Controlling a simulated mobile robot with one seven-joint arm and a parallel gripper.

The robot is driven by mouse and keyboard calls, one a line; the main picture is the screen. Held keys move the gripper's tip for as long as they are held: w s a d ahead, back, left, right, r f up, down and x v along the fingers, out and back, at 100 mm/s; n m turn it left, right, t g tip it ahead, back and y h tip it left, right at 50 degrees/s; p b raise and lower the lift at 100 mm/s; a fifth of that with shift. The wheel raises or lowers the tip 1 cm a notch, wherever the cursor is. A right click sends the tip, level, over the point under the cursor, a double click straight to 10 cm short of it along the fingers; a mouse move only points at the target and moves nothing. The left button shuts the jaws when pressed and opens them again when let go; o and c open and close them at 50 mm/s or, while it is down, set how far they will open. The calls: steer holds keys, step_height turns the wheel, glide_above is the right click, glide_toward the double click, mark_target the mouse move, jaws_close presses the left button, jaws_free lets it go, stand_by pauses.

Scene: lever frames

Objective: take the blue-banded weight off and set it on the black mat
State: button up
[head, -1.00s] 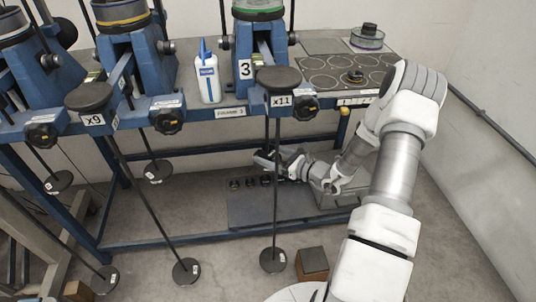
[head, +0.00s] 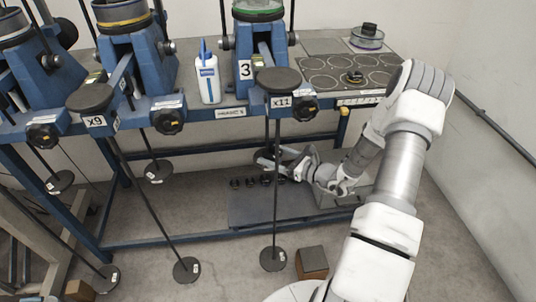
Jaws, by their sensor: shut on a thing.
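My gripper (head: 269,159) is low, under the front edge of the bench and above the dark mat (head: 300,208) on the lower level. It is shut on a small dark disc-like thing beside the long rod that hangs under the x11 arm (head: 280,101). I cannot make out a blue band on it, and the fingers and rod partly hide it. The rod ends in a black hanger plate (head: 272,259), which looks bare. Several small black weights (head: 250,182) stand in a row at the back of the dark mat.
More rods with black end plates (head: 187,270) hang on the left. A brown block (head: 312,262) lies on the floor in front of the mat. A white bottle (head: 208,75) stands on the bench. The mat's front is clear.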

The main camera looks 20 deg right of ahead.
mark_target(280, 159)
steer(key=shift+f+v, duration=0.15)
steer(key=shift+v, duration=1)
steer(key=shift+f+v, duration=0.15)
steer(key=shift+v, duration=1)
steer(key=shift+s, duration=0.1)
